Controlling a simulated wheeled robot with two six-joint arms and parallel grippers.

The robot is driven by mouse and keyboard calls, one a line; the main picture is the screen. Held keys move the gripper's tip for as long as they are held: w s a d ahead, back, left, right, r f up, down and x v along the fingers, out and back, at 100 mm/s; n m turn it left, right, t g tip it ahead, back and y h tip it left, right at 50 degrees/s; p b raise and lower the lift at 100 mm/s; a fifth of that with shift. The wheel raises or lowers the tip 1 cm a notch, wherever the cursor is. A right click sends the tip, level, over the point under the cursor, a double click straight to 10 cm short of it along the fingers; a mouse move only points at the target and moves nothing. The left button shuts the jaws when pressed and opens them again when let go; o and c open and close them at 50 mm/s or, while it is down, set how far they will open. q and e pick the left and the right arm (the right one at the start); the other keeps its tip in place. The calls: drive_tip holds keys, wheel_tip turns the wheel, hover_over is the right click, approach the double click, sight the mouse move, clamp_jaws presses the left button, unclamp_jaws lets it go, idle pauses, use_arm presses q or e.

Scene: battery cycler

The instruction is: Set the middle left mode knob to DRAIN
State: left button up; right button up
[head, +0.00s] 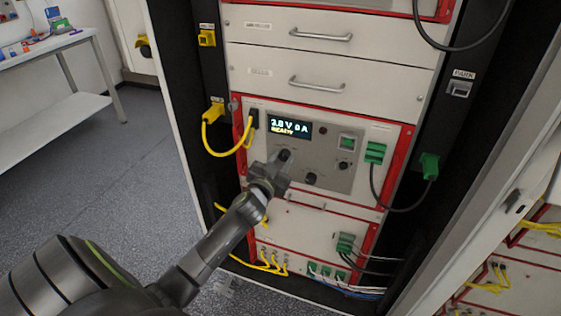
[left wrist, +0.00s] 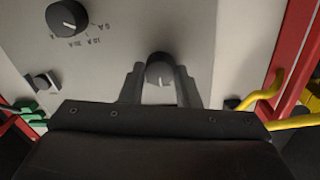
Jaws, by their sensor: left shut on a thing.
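The battery cycler panel (head: 333,142) is grey, with a lit display (head: 290,128) that reads 3.8 V 0 A and READY. The mode knob (head: 285,155) is at the panel's left, below the display. My left gripper (head: 279,164) is at this knob. In the left wrist view the dark round mode knob (left wrist: 160,69) sits between the two fingers, and my left gripper (left wrist: 160,82) is shut on it. A white pointer line shows on the knob's face. Its mode labels are hidden. My right gripper is not in view.
A second knob (head: 311,178) with a printed scale is to the right; it also shows in the left wrist view (left wrist: 67,18).

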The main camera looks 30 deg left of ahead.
use_arm(q)
drive_tip(key=m+p, duration=0.1)
drive_tip(key=m, duration=0.2)
drive_tip(key=shift+r+m+p, duration=0.1)
drive_tip(key=shift+m+p, duration=0.2)
drive_tip(key=shift+m, duration=0.1)
drive_tip(key=shift+m+p, duration=0.65)
drive_tip(key=shift+m, duration=1.15)
drive_tip(key=o, duration=1)
drive_tip(key=shift+c, duration=0.2)
drive_tip(key=s+d, duration=0.1)
drive_tip(key=s, duration=0.7)
drive_tip(key=s+d+b, duration=0.1)
drive_tip(key=s+d, duration=0.1)
drive_tip(key=s, duration=0.7)
drive_tip(key=shift+d+r, duration=0.2)
drive_tip(key=shift+d, duration=0.05)
